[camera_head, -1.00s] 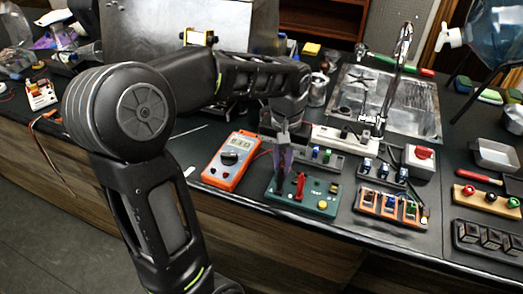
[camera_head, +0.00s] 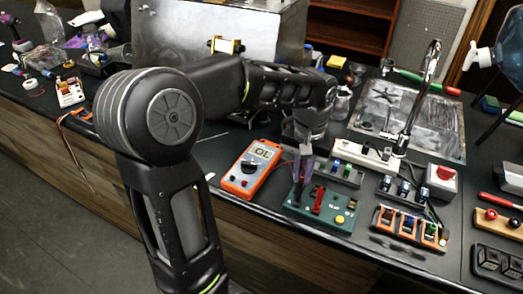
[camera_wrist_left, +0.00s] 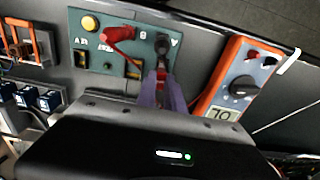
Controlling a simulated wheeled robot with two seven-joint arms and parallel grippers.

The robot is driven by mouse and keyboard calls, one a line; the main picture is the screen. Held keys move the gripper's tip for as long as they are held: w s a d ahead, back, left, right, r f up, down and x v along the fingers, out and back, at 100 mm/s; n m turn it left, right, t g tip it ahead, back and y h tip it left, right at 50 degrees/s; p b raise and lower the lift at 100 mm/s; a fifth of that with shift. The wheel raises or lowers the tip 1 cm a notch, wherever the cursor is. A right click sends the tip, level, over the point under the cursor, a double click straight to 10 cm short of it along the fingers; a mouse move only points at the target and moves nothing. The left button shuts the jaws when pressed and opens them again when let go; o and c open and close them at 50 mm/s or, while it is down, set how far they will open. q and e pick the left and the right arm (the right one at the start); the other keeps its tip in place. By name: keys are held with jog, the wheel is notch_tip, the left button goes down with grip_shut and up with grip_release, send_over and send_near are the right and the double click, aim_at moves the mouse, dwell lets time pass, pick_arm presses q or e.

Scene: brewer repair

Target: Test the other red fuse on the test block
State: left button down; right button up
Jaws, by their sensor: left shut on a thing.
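The green test block (camera_head: 341,222) lies near the bench's front edge. It has a yellow button and a red upright part (camera_head: 318,201), which also shows in the wrist view (camera_wrist_left: 118,34). My left gripper (camera_head: 302,170) points down over the block's left end. In the left wrist view its purple fingers (camera_wrist_left: 162,92) are shut on a small reddish thing, probably the red fuse (camera_wrist_left: 161,78). The fingers hide most of it, so I cannot tell whether it touches the block's contacts. The orange multimeter (camera_head: 240,181) beside the block reads OL. My right gripper is out of view.
An orange rack (camera_head: 409,224) with coloured fuses stands right of the block. Behind are a grey holder (camera_head: 346,176) with blue and green parts, a white power strip (camera_head: 358,153) and a red-button box (camera_head: 441,181). A sink lies behind these.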

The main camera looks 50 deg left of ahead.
pick_arm(q)
jog(key=shift+r+p, duration=1.65)
jog(key=shift+r, duration=0.7)
